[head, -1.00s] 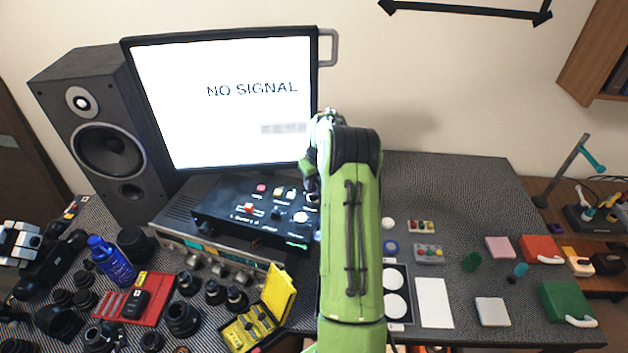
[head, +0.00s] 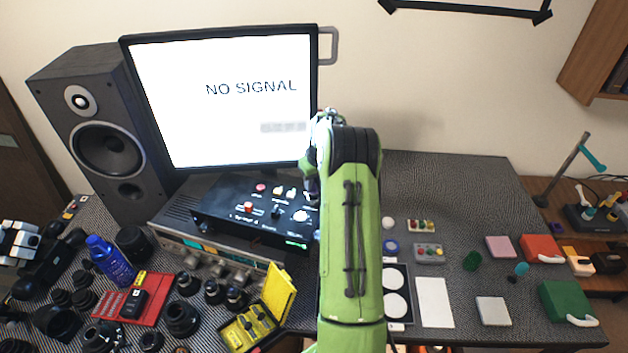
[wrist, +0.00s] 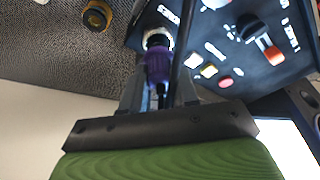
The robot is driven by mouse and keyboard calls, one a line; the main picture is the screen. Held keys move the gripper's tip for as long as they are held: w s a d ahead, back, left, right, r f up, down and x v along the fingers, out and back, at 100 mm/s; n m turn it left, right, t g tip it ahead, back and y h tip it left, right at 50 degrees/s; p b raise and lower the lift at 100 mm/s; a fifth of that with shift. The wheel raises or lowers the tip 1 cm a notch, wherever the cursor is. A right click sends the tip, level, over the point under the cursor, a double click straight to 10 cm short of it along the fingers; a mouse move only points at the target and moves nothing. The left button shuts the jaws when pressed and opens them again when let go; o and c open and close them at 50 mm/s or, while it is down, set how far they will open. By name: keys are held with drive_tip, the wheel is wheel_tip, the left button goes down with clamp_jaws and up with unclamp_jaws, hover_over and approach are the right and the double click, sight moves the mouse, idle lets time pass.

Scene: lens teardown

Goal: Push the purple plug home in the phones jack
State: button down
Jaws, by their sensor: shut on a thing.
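In the wrist view the purple plug (wrist: 158,66) is between the two fingers of my gripper (wrist: 158,88), which is shut on it. The plug's tip points at a round light-rimmed jack (wrist: 158,38) at the edge of the black control box (wrist: 240,75). The plug's front is at the jack's mouth; I cannot tell how deep it sits. In the head view the black control box (head: 235,205) stands on a grey unit below the monitor. My green arm hides the gripper, the plug and the jack there.
The monitor (head: 225,100) stands close behind the box, and a speaker (head: 105,140) is at the left. A yellow case (head: 280,290) and several lens parts lie in front. In the wrist view a black and amber round part (wrist: 97,15) lies on the table beside the box.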

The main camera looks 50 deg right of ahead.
drive_tip(key=shift+s+b+x, duration=0.15)
drive_tip(key=shift+b+x, duration=0.4)
drive_tip(key=shift+x, duration=0.2)
drive_tip(key=shift+s+b+x, duration=0.2)
drive_tip(key=shift+b+x, duration=0.3)
drive_tip(key=shift+x, duration=0.2)
idle(0.5)
drive_tip(key=shift+a+f, duration=0.1)
drive_tip(key=c, duration=0.8)
unclamp_jaws()
drive_tip(key=v, duration=1.6)
drive_tip(key=shift+f, duration=0.1)
